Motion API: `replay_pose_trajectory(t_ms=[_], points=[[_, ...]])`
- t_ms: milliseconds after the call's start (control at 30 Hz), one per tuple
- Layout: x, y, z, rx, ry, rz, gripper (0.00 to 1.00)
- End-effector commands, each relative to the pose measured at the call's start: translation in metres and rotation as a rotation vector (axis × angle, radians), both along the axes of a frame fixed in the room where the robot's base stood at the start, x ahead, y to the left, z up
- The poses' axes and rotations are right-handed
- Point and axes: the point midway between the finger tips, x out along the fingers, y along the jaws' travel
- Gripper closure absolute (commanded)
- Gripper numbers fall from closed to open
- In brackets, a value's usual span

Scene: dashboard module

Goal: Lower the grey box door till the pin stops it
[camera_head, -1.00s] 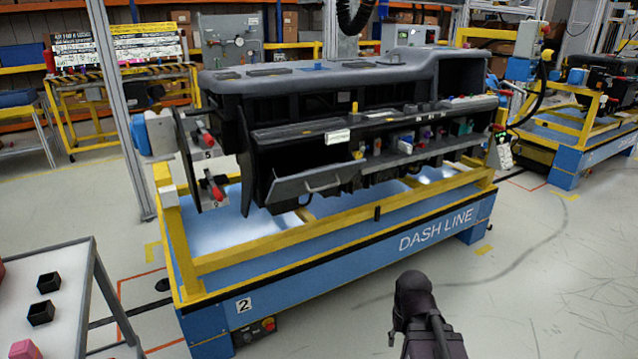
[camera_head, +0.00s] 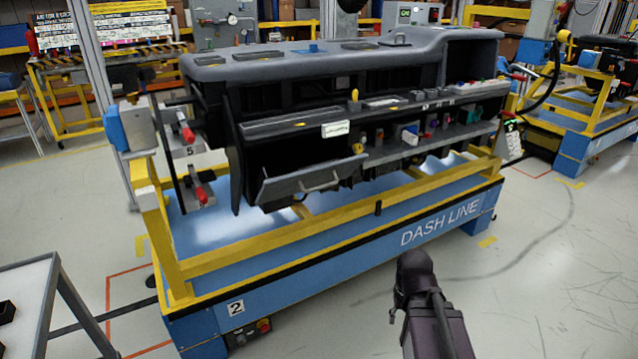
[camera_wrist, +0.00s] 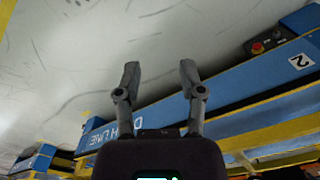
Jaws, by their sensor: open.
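The grey box door (camera_head: 312,183) hangs on the front of the black dashboard module, with a pale bar handle (camera_head: 322,182) across it. It is tilted outward, part open, with dark space visible above it. I cannot make out the pin that stops it. My gripper (camera_wrist: 159,75) shows in the wrist view with its two fingers spread apart and nothing between them. It is well apart from the door, over the floor side of the blue base. In the head view my dark arm is low and right of the door, and the fingers cannot be made out.
A yellow rail (camera_head: 290,232) runs in front of and below the door, above the blue base (camera_head: 330,270) marked DASH LINE. Red-handled clamps (camera_head: 197,185) are at the left end. A white table (camera_head: 25,300) stands front left. The floor at right is clear.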

Motion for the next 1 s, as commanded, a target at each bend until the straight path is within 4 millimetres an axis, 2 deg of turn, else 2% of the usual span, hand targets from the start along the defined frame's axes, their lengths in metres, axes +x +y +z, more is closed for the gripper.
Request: replay_pose_trajectory(t_ms=[267,467,767,1000], points=[[0.001,0.001,0.000,0.007,0.000,0.001,0.49],[0.012,0.010,-0.003,0.077,-0.003,0.003,0.49],[0.053,0.055,0.000,0.379,-0.026,0.033,0.49],[0.095,0.094,0.021,0.698,-0.072,0.064,0.49]])
